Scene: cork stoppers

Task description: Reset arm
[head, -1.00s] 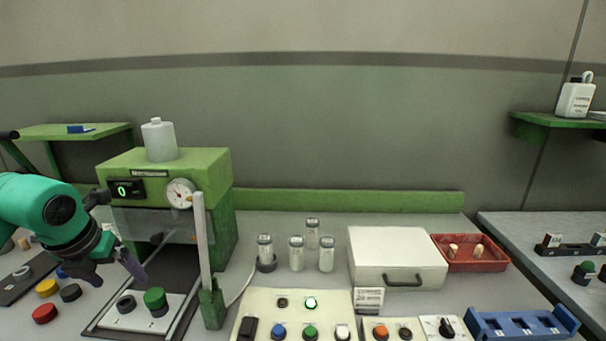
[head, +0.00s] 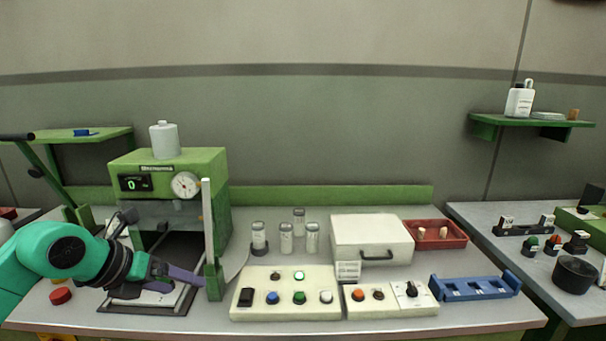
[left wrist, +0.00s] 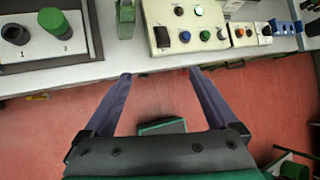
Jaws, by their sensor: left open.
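My left arm comes in from the left in the head view, and its left gripper (head: 182,280) is in front of the green press, over the front part of the bench. In the left wrist view the left gripper (left wrist: 160,75) has its two purple fingers wide apart with nothing between them. Red floor and the bench's front edge show beyond the fingertips. My right gripper is not in view.
The green press (head: 168,165) stands at the left. A button panel (head: 262,309), a white case (head: 371,238), a blue rack (head: 474,288) and a red tray (head: 460,236) holding corks stand on the bench. Several capped jars (head: 285,238) stand behind the panel.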

